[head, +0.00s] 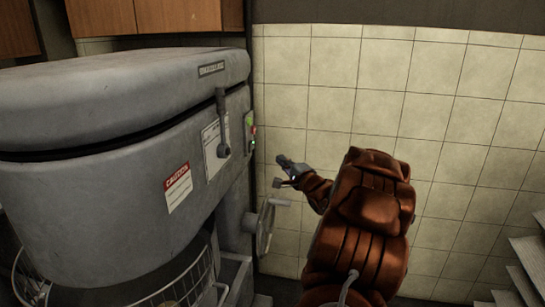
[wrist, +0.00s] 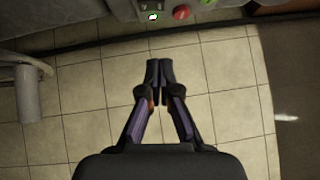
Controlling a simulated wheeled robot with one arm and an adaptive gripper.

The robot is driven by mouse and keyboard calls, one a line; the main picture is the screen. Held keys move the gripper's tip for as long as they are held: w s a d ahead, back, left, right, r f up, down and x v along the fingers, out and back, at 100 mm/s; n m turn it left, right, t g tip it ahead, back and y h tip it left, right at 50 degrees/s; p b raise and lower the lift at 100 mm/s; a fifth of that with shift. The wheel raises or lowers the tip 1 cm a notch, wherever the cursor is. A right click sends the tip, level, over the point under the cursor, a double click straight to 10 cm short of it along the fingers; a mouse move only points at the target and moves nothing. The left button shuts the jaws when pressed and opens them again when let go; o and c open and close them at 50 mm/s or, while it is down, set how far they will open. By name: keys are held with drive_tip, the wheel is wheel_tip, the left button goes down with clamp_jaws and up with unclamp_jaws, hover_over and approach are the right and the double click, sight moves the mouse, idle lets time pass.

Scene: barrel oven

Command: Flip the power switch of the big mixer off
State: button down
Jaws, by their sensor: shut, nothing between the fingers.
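The big mixer (head: 110,150) is a large grey machine filling the left of the head view. Its control panel (head: 250,132) is on the right side of its head, with a green part and a small red button. In the wrist view the panel's edge shows at the top, with a lit white-green switch (wrist: 152,16), a red button (wrist: 181,12) and part of a green button (wrist: 205,3). My gripper (head: 282,160) is shut and empty, to the right of the panel and a little below it, apart from it. In the wrist view its fingertips (wrist: 159,62) meet below the lit switch.
A handwheel (head: 266,225) sticks out from the mixer's side below my gripper. A lever (head: 222,122) stands on the mixer's front. A tiled wall (head: 450,130) is behind my arm. Pale stacked sheets (head: 525,265) are at the lower right.

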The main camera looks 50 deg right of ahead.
approach(252, 142)
drive_tip(key=w+d, duration=0.2)
drive_tip(key=d, duration=0.2)
drive_tip(key=shift+w+a+f+p, duration=0.1)
drive_tip(key=shift+w+a+p, duration=0.1)
drive_tip(key=shift+w, duration=0.5)
drive_tip(key=shift+w+a+p, duration=0.15)
drive_tip(key=shift+w+a, duration=0.1)
drive_tip(key=shift+w, duration=0.5)
drive_tip(key=shift+w+a+f+p, duration=0.1)
drive_tip(key=shift+w+a+p, duration=0.1)
drive_tip(key=shift+w, duration=0.5)
drive_tip(key=shift+r, duration=0.15)
drive_tip(key=shift+w+a+r+p, duration=0.1)
drive_tip(key=shift+w+r+p, duration=0.1)
drive_tip(key=shift+p, duration=0.75)
drive_tip(key=shift+f, duration=0.2)
drive_tip(key=shift+s, duration=0.1)
